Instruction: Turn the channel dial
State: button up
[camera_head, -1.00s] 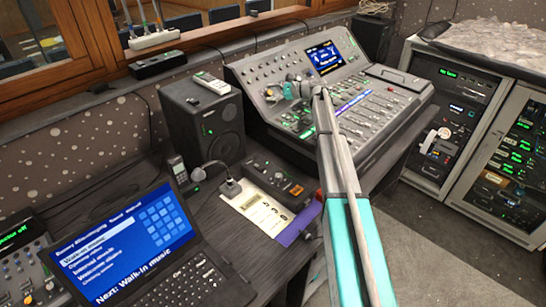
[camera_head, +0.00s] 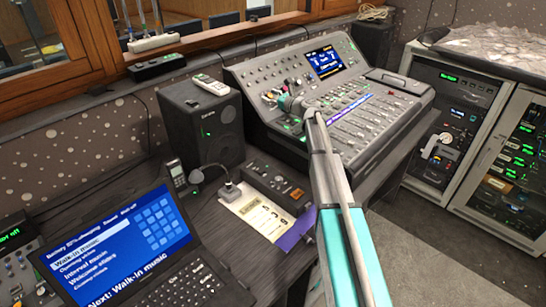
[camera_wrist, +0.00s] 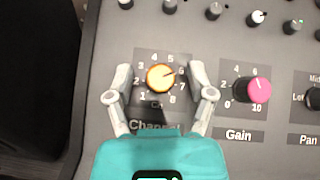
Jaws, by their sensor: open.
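The channel dial (camera_wrist: 161,78) is an orange-yellow round knob on the grey mixing console, ringed by the numbers 1 to 8 above a "Channel" label. Its dark pointer line points up and right, near the 6. In the wrist view my gripper (camera_wrist: 160,72) is open, with one finger on the left of the dial and one on the right. Gaps show between both fingers and the knob. In the head view my gripper (camera_head: 287,103) is at the left part of the console (camera_head: 262,118), and the dial is hard to make out there.
A pink Gain knob (camera_wrist: 259,89) stands just right of the right finger, with a dark Pan knob (camera_wrist: 314,98) beyond it. Small knobs line the panel above. A black speaker (camera_head: 204,122) stands left of the console, and a laptop (camera_head: 125,240) is at front left.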

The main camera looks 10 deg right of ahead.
jog(key=shift+s+m+t+h, duration=0.1)
jog(key=shift+m+t+h, duration=1)
jog(key=shift+m, duration=0.9)
send_over(293, 127)
jog(key=shift+s+g, duration=0.1)
jog(key=shift+g, duration=0.3)
jog(key=s+a+f+n+g+h+p, duration=0.1)
jog(key=s+a+f+n+g+p, duration=0.1)
jog(key=s+a+n+g+p, duration=0.3)
jog(key=s+a+f+n+g+h+p, duration=0.2)
jog(key=s+a+n+g+p, duration=0.3)
jog(key=s+n, duration=0.8)
jog(key=shift+s+a+f+n+g, duration=0.25)
jog(key=shift+s+a+n+g, duration=0.2)
jog(key=shift+n, duration=0.95)
jog(key=shift+w, duration=0.1)
